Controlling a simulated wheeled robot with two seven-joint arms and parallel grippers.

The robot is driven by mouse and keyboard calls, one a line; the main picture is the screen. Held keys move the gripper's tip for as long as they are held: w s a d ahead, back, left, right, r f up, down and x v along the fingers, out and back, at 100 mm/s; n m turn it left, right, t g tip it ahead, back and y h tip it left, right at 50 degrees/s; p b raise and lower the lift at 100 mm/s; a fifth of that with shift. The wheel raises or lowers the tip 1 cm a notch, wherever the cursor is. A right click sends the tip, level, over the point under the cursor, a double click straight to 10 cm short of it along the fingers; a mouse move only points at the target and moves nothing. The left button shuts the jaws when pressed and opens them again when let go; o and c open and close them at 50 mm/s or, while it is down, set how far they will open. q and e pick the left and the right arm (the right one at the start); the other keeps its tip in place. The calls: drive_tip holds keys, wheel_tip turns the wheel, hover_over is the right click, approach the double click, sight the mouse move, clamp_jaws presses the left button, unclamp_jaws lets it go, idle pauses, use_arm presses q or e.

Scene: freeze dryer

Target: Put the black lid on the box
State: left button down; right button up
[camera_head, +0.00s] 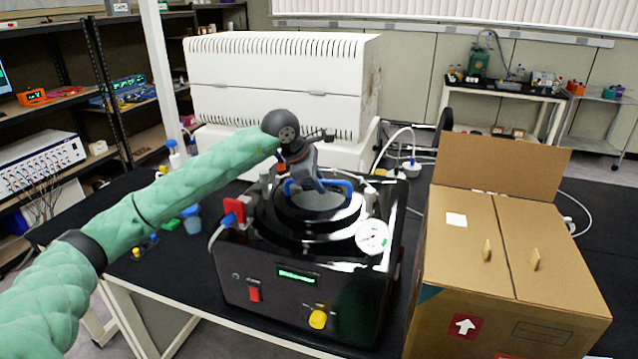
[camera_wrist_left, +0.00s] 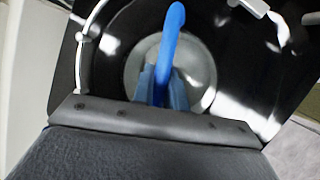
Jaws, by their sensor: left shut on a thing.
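The box looks like the glossy black machine (camera_head: 280,315) with a display, a red switch and a yellow knob, standing on the black table. The round black lid (camera_head: 305,222), with a pale grey centre and a blue handle (camera_head: 342,187), is over the top of the machine. My left gripper (camera_head: 318,187) reaches down from above and is shut on the blue handle. In the left wrist view, the fingers (camera_wrist_left: 164,88) pinch the blue handle (camera_wrist_left: 172,40) from both sides. Whether the lid touches the machine's top, I cannot tell. My right gripper is out of view.
A dial gauge (camera_head: 372,236) and a red block (camera_head: 234,210) sit at the machine's top edges. A cardboard box (camera_head: 510,260) with a raised flap stands close to its right. A large white instrument (camera_head: 275,80) is behind. Small bottles stand on the table at left.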

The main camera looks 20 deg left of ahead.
use_arm(q)
drive_tip(key=shift+f+b, duration=0.3)
drive_tip(key=shift+b, duration=0.1)
idle(0.5)
drive_tip(key=c, duration=1.3)
unclamp_jaws()
drive_tip(key=shift+f, duration=0.1)
drive_tip(key=shift+s+a+r+b, duration=0.2)
drive_tip(key=shift+r+b, duration=0.2)
drive_tip(key=shift+r, duration=0.05)
drive_tip(key=b+v, duration=0.2)
drive_tip(key=v, duration=0.4)
drive_tip(key=shift+s+a+r, duration=0.1)
drive_tip(key=shift+r, duration=0.3)
